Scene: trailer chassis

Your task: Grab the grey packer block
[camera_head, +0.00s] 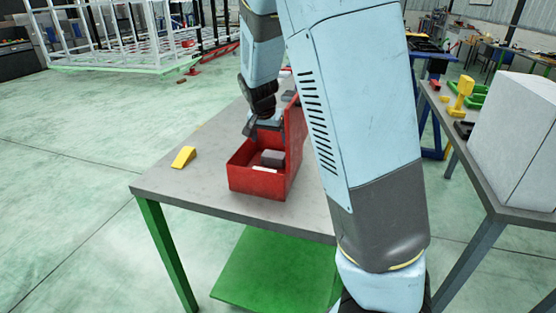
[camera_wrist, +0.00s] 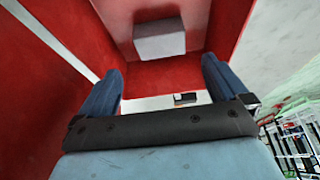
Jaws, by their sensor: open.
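The grey packer block (camera_head: 271,158) lies inside a red open-topped box (camera_head: 255,182) on the table in the head view. In the wrist view the grey block (camera_wrist: 159,39) is ahead of my gripper, near the top middle. My gripper (camera_wrist: 161,85) is open, with its two blue-grey fingers apart and nothing between them at the tips. In the head view my gripper (camera_head: 250,128) is above the back left of the box, partly hidden by its own wrist. The red box walls (camera_wrist: 235,30) stand on both sides in the wrist view.
A white piece (camera_head: 265,169) lies in the box in front of the block. A yellow wedge (camera_head: 183,157) lies on the grey table (camera_head: 165,184) to the left. A second table (camera_head: 470,150) at the right holds a large white box (camera_head: 515,140) and a yellow tool (camera_head: 461,95).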

